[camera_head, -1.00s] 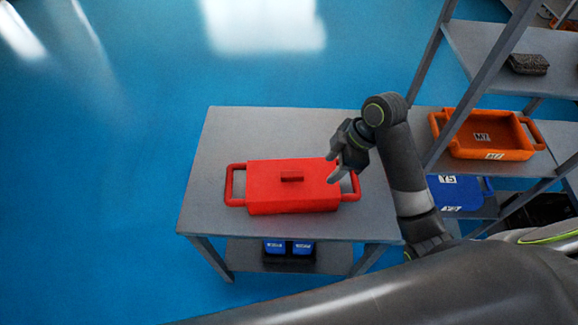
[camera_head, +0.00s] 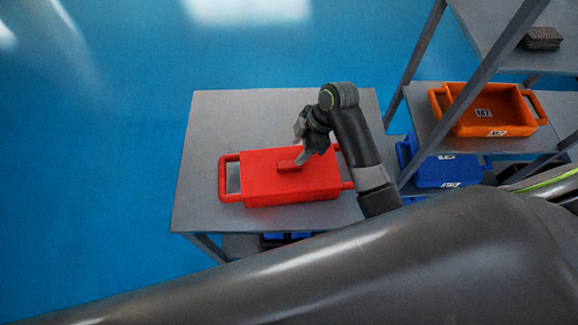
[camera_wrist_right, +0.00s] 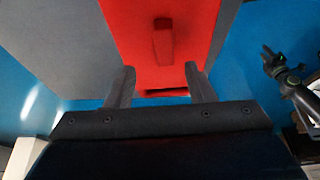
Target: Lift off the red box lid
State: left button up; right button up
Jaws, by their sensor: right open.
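The red box (camera_head: 262,192) stands on the grey table with its flat red lid (camera_head: 315,176) on top. It has a loop handle at each end; the right one is partly behind my arm. A small raised red grip (camera_head: 287,168) sits at the middle of the lid. My right gripper (camera_head: 299,152) is above the lid, close to the grip. In the right wrist view my right gripper (camera_wrist_right: 158,84) is open and empty, with the lid (camera_wrist_right: 190,40) and its grip (camera_wrist_right: 163,42) beyond the fingertips. I cannot tell whether a finger touches the grip.
The grey table (camera_head: 215,120) is bare around the box. At right, a grey shelf rack (camera_head: 440,65) holds an orange bin (camera_head: 470,125) and a blue bin (camera_head: 440,172). My own dark arm link crosses the bottom of the head view.

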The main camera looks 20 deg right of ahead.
aim_at(290, 164)
jog(key=shift+x, duration=0.85)
jog(key=shift+s+f+p, duration=0.15)
jog(key=shift+f+p, duration=0.1)
jog(key=shift+p, duration=0.2)
jog(key=p+x, duration=0.1)
jog(key=x, duration=0.2)
jog(key=shift+s+a+f, duration=0.1)
jog(key=shift+s+f, duration=0.05)
jog(key=shift+s, duration=0.05)
pick_arm(q)
jog(key=shift+w+a+r, duration=0.1)
jog(key=shift+w+r, duration=0.25)
jog(key=shift+r, duration=0.35)
jog(key=shift+w+r, duration=0.3)
jog(key=shift+r, duration=0.35)
pick_arm(e)
jog(key=shift+w+a+f, duration=0.1)
jog(key=shift+a+f, duration=0.1)
jog(key=shift+f, duration=0.4)
grip_shut()
jog(key=shift+r, duration=0.1)
